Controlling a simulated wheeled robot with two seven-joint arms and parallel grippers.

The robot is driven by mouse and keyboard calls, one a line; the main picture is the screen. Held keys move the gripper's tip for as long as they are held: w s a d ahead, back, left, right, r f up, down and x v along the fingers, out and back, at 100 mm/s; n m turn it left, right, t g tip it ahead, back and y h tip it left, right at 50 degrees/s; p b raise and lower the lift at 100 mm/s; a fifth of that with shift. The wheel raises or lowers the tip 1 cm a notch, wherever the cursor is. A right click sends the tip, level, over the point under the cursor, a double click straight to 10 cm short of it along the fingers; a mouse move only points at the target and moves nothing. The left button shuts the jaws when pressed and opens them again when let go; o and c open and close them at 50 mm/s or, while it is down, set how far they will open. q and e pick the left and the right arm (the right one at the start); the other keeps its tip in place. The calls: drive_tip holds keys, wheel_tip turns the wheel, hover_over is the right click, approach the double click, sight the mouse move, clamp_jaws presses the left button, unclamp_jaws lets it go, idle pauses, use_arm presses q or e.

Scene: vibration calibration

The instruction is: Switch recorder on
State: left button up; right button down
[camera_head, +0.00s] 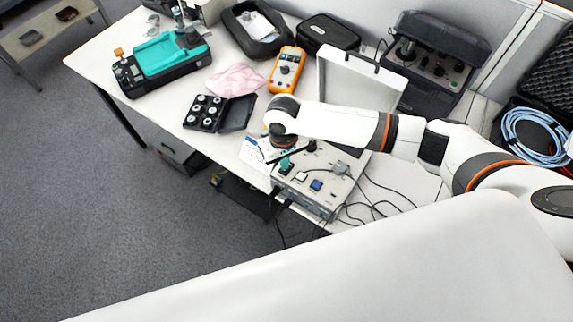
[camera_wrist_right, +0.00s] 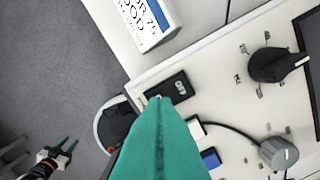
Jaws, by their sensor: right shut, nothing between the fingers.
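The recorder (camera_head: 327,203) is a pale grey box at the front edge of the white table. It carries a blue button and a white button on its panel. In the right wrist view its panel (camera_wrist_right: 215,82) shows a black rocker switch (camera_wrist_right: 170,90), a black knob (camera_wrist_right: 278,64) and a grey plug with a cable. My right gripper (camera_head: 286,164) is over the recorder's left end. Its green fingers (camera_wrist_right: 158,108) are shut and empty, with the tips beside the rocker switch; contact cannot be told. My left gripper (camera_wrist_right: 67,144) shows small and open at lower left.
A white and blue box or label (camera_wrist_right: 145,20) lies close to the recorder. Loose black cables run right of the recorder.

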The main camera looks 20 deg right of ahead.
drive_tip(key=shift+f+b, duration=0.35)
drive_tip(key=shift+f, duration=0.6)
idle(0.6)
drive_tip(key=shift+r, duration=0.1)
wheel_tip(320, 180, up, 7)
drive_tip(key=p, duration=0.8)
drive_tip(key=shift+p, duration=0.4)
